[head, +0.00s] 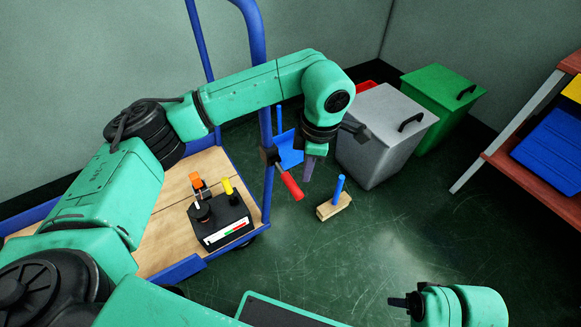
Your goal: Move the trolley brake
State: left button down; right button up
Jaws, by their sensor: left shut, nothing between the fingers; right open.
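The trolley is a blue-framed cart (185,268) with a wooden deck, on the left in the head view. The brake, a lever with a red handle (292,187), sticks out from its blue post and points down to the right. My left gripper (309,170) hangs, pointing down, just right of and above the red handle. Its fingers are shut with nothing between them, and they seem apart from the handle, though the depth is hard to judge. My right gripper (398,302) is open and empty at the lower right, away from the trolley.
A black box with orange and yellow knobs (222,222) sits on the deck. A wooden block with a blue peg (335,205) stands on the green floor. Grey (375,150) and green (435,95) bins stand behind. A shelf (535,185) is at right.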

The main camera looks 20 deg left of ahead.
pick_arm(q)
notch_tip(320, 180, up, 14)
jog(key=d+p, duration=0.1)
jog(key=p, duration=0.2)
jog(key=shift+w+d+r, duration=0.15)
jog(key=shift+d+r, duration=0.05)
dwell(0.4)
